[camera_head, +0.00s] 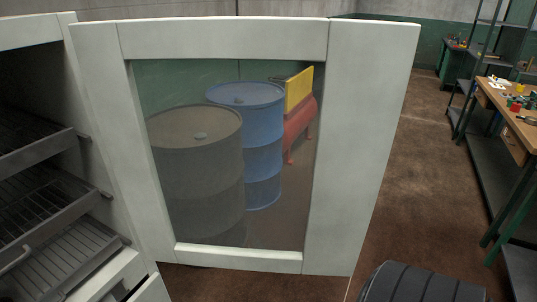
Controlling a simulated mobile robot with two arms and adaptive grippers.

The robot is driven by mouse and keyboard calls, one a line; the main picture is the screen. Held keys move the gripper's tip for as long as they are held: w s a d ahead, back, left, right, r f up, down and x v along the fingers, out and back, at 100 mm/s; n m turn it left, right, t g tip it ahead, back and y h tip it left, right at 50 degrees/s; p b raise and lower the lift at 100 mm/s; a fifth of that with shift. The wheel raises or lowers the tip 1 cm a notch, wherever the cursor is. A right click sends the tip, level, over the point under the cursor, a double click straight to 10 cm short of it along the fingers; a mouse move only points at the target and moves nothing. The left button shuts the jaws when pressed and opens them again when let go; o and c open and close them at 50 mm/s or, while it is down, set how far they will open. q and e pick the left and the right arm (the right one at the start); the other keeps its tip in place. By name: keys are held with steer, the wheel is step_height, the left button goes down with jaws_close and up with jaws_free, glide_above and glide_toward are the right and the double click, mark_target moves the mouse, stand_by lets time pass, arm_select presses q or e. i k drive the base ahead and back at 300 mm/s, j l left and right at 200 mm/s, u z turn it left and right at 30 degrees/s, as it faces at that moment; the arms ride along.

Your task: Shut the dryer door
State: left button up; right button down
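The dryer door (368,130) is a white frame with a glass pane, and it stands open, swung out from the dryer. It fills the middle of the head view. The dryer's open interior, with several dark wire racks (50,152) on rails, shows at the left edge. A white part of the dryer's lower front (105,275) shows at bottom left. Neither of my grippers is in view.
Through the pane I see a grey-brown barrel (200,180), a blue barrel (262,150) and a red and yellow object (299,105). A workbench (525,130) stands at right. A dark ribbed, rounded object (420,285) is at the bottom edge. Brown floor (415,200) is clear between.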

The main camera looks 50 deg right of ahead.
mark_target(368, 65)
steer(key=k+l+u, duration=0.2)
steer(key=l, duration=0.3)
steer(key=k+l+u, duration=0.2)
steer(key=l, duration=0.25)
steer(key=k+l+u, duration=0.2)
steer(key=l, duration=0.25)
steer(key=k+l+u, duration=0.15)
steer(key=l, duration=0.3)
steer(key=k+l+u, duration=0.2)
steer(key=k+l, duration=0.05)
steer(key=l, duration=0.1)
